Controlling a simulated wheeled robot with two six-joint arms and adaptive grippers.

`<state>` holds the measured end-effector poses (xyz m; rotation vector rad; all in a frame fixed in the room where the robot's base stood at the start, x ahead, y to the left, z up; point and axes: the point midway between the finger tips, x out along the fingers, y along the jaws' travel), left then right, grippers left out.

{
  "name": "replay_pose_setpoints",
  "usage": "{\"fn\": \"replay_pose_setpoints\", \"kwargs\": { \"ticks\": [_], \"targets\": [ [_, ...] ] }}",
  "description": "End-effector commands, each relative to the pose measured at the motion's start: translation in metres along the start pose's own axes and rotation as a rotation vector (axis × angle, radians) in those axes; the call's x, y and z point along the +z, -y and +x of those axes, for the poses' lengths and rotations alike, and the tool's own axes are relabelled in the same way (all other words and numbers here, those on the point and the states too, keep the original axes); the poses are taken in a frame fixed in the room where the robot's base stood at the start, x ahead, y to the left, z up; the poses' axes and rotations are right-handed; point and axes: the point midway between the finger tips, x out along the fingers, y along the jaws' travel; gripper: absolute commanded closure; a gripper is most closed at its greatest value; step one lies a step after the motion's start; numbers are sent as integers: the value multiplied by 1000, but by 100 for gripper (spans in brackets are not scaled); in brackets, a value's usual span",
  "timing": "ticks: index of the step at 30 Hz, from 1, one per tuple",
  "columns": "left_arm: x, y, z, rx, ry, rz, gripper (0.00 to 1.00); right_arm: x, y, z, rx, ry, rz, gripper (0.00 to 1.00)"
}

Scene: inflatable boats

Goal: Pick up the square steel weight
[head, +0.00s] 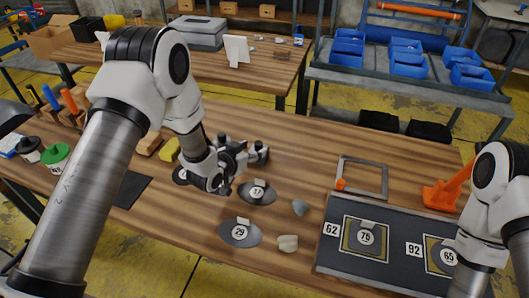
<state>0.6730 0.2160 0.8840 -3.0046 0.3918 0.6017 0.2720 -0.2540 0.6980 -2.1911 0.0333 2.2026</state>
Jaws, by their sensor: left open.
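I cannot pick out a square steel weight with certainty. A thin grey square frame (362,176) lies on the wooden table (300,160), right of centre. A small grey piece (300,207) and a pale beige piece (288,243) lie left of the dark panel. Dark round patches marked 37 (257,193) and 29 (240,233) lie on the table. My left gripper (243,171) is open over the middle of the table, just behind and left of patch 37. It seems empty, and it hides the table behind it. My right gripper is out of the picture.
A dark panel (335,262) with numbered square plates fills the front right. An orange stand (445,190) is behind it. Tools and tubs, including a green-lidded one (56,157), crowd the left end. Blue bins (407,60) stand on a grey rack behind. The table between patches and frame is mostly clear.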

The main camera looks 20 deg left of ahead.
Motion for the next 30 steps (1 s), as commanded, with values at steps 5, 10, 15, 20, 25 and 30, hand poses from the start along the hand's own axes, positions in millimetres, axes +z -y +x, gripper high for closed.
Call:
{"fn": "replay_pose_setpoints", "kwargs": {
  "ticks": [5, 10, 15, 20, 25, 30],
  "targets": [
    [-3, 2, 20, 1, 2, 1, 43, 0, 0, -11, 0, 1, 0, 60],
    [-2, 6, 51, 0, 2, 1, 43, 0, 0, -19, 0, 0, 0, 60],
    [0, 6, 61, 0, 3, -1, 43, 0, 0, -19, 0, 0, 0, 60],
    [0, 6, 61, 0, 3, -1, 57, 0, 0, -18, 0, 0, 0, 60],
    [0, 6, 61, 0, 3, -1, 100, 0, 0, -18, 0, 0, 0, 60],
    [-3, 6, 61, 0, -2, 0, 100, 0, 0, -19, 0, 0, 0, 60]
  ]
}}
